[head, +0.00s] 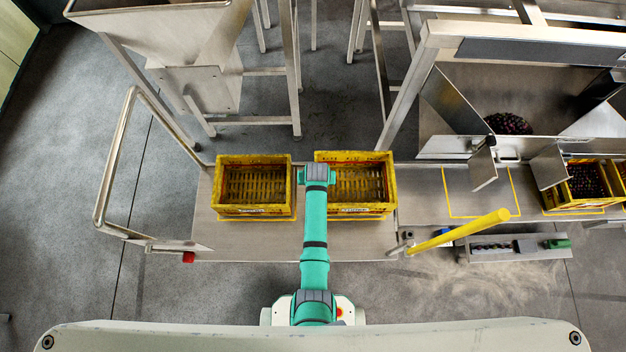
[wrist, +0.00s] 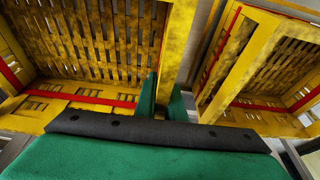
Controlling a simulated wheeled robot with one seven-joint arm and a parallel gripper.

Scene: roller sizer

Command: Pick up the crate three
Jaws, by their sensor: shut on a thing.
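Two empty yellow crates with slatted floors stand side by side on the metal platform in the head view. My gripper (head: 317,177) is over the left wall of the right-hand crate (head: 385,206). In the wrist view, the green fingers (wrist: 164,104) are shut on the wall of this crate (wrist: 179,50), one finger on each side. The crate looks level; whether it is clear of the platform I cannot tell. The other crate (head: 254,211) is to the left, across a narrow gap; it also shows in the wrist view (wrist: 258,48). No crate number is readable.
The metal platform (head: 250,238) has free room at its front. A yellow post (head: 458,231) and a yellow-outlined empty spot (head: 475,193) are to the right. Filled crates (head: 586,183) stand at far right. A metal rail (head: 119,160) bounds the left, with machine legs behind.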

